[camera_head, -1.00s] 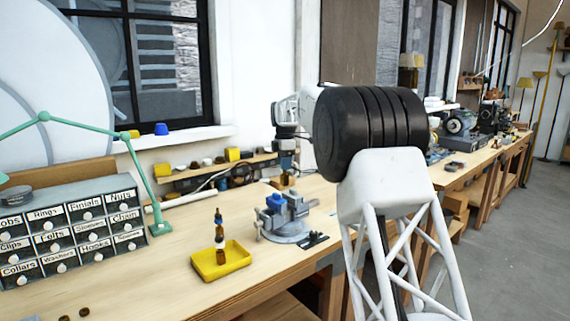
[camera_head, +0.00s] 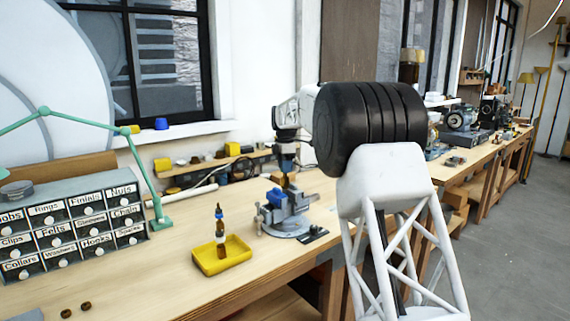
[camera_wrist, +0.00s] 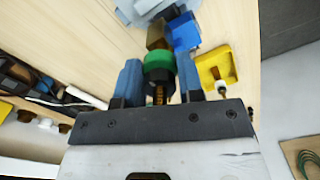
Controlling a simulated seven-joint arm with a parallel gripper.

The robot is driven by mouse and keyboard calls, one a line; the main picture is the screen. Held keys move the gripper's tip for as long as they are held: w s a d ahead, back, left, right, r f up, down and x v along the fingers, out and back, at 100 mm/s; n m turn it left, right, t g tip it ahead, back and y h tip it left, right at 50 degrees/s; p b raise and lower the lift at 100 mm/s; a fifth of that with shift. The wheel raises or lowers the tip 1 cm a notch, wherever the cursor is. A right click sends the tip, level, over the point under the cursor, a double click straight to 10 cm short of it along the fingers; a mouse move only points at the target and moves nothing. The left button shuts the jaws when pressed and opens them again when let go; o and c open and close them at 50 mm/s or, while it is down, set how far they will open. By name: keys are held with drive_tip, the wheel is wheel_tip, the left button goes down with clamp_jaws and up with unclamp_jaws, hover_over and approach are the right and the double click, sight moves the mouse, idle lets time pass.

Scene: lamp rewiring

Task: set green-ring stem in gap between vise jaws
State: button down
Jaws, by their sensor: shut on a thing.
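My gripper (camera_head: 287,165) is shut on the green-ring stem, a brass stem with a green ring (camera_wrist: 158,60) that shows between the two blue fingers in the wrist view. In the head view the stem's brown lower end (camera_head: 286,182) is just above or behind the vise (camera_head: 288,224), near its blue jaws. In the wrist view a blue vise part (camera_wrist: 184,33) shows just beyond the stem. I cannot tell whether the stem touches the vise, and the gap between the jaws is hidden.
A yellow tray (camera_head: 238,264) with an upright white-ringed stem (camera_head: 220,238) stands left of the vise. A small dark flat piece (camera_head: 314,235) lies at the vise's right. Labelled drawers (camera_head: 75,225) and a green lamp arm (camera_head: 150,185) are farther left. Bare bench lies between.

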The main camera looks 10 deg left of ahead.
sight(285, 176)
drive_tip(key=shift+f, duration=2.85)
drive_tip(key=shift+f, duration=0.45)
drive_tip(key=c, duration=0.7)
unclamp_jaws()
drive_tip(key=shift+o, duration=0.2)
drive_tip(key=shift+r, duration=3.9)
drive_tip(key=shift+r, duration=4.5)
